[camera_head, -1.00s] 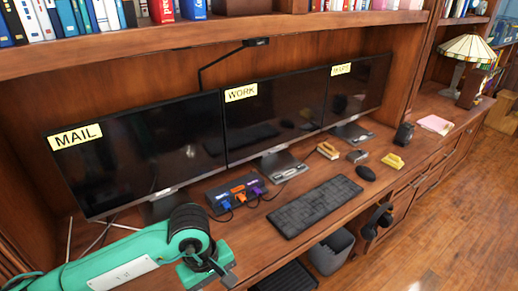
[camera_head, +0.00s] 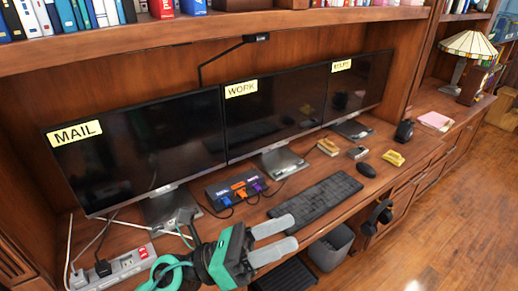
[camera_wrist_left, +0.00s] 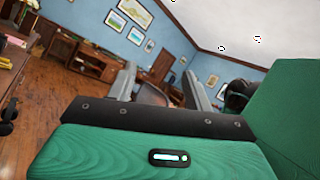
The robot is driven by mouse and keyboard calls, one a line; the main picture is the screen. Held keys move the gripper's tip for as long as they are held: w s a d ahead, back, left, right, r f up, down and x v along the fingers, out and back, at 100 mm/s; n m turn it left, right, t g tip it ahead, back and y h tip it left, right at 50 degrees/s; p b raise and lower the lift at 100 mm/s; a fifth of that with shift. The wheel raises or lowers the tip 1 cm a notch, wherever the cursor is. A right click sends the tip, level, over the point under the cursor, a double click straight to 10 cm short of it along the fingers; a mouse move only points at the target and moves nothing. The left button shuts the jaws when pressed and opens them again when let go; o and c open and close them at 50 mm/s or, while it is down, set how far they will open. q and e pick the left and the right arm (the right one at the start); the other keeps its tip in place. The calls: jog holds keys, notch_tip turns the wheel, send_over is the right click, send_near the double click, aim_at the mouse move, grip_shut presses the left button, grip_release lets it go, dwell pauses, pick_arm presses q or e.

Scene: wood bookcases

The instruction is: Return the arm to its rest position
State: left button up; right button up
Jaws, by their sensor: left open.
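My left gripper (camera_head: 292,231) is green and black with two grey fingers. It is at the bottom middle of the head view, pointing right, in front of the desk's near edge and the keyboard's left end. The fingers are apart with nothing between them. In the left wrist view the same open fingers (camera_wrist_left: 161,88) point out toward the room, with nothing held. Most of my left arm is out of the head view or hidden behind the gripper. My right gripper is in neither view.
A wood desk (camera_head: 385,180) carries three monitors, a black keyboard (camera_head: 318,202), a mouse (camera_head: 366,170), a hub with coloured plugs (camera_head: 236,189) and a white power strip (camera_head: 122,270). A grey bin (camera_head: 331,248) stands below. Open wood floor (camera_head: 440,235) lies at right.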

pick_arm(q)
jog(key=w+a+f+n+t+y, duration=0.1)
jog(key=w+a+n+t+y, duration=0.4)
jog(key=n+t, duration=0.55)
jog(key=w+a+f+n+t+y, duration=0.1)
jog(key=w+a+n+t+y, duration=0.45)
jog(key=n, duration=0.85)
jog(key=s+a+f+n+g+y, duration=0.2)
jog(key=a+f+n+g+y, duration=0.1)
jog(key=a+f+n+y, duration=0.95)
jog(key=s+a+f+n+g, duration=0.3)
jog(key=s+f+n+g, duration=0.8)
jog(key=s+f, duration=0.85)
notch_tip(320, 180, down, 32)
jog(key=m+g, duration=0.3)
jog(key=s+a+f+g, duration=0.1)
jog(key=s+a+f, duration=0.2)
jog(key=s+f, duration=1.5)
jog(key=shift+s, duration=0.7)
jog(key=shift+a, duration=0.1)
jog(key=c, duration=0.3)
jog(key=shift+s, duration=0.1)
jog(key=shift+c, duration=0.2)
